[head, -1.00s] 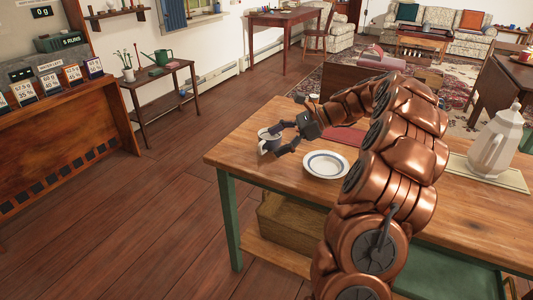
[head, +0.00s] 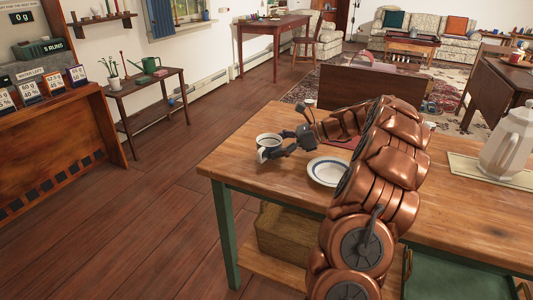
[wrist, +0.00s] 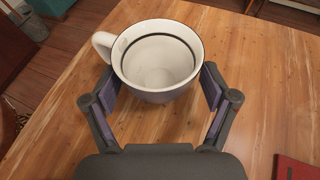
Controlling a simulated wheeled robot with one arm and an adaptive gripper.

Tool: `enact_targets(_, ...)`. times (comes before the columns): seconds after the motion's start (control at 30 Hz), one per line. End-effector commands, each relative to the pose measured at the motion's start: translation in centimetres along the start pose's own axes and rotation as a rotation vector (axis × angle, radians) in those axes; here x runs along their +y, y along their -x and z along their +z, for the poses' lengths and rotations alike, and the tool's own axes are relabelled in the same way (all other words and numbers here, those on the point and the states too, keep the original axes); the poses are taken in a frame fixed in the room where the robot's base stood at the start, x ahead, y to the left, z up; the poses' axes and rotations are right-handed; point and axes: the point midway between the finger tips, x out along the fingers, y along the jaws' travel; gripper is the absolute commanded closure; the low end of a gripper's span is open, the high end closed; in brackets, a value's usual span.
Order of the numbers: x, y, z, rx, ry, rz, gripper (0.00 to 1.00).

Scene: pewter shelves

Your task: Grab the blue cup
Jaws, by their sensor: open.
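The cup (head: 267,141) stands upright near the left end of the wooden table (head: 235,165). In the wrist view the cup (wrist: 158,62) has a pale inside with a dark line below the rim. Its outer wall looks bluish grey, and its handle points to the upper left. My gripper (head: 275,150) is at the cup, low over the table. In the wrist view my open gripper (wrist: 158,88) has one finger on each side of the cup's near wall. I cannot tell whether the fingers touch it.
A white plate (head: 325,171) with a dark ring lies just right of the gripper. A white pitcher (head: 508,143) stands on a mat at the table's right. A red item (wrist: 293,168) shows at the wrist view's lower right. The table's left corner is clear.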

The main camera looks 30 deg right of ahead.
Motion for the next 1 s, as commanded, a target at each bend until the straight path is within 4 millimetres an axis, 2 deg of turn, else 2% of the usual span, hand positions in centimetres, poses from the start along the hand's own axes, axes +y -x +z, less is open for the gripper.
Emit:
enact_targets(0.1,0.2,-1.9,-0.1,-0.001,0.002,0.004,0.15)
enact_targets(0.2,0.2,-2.8,0.0,0.000,0.002,0.004,0.15)
enact_targets(0.43,0.1,-3.0,0.1,0.000,0.002,0.004,0.15)
enact_targets(0.9,0.1,-3.0,0.1,0.000,0.002,0.004,0.64)
enact_targets(1.0,0.1,-3.0,0.1,0.000,0.002,0.004,0.70)
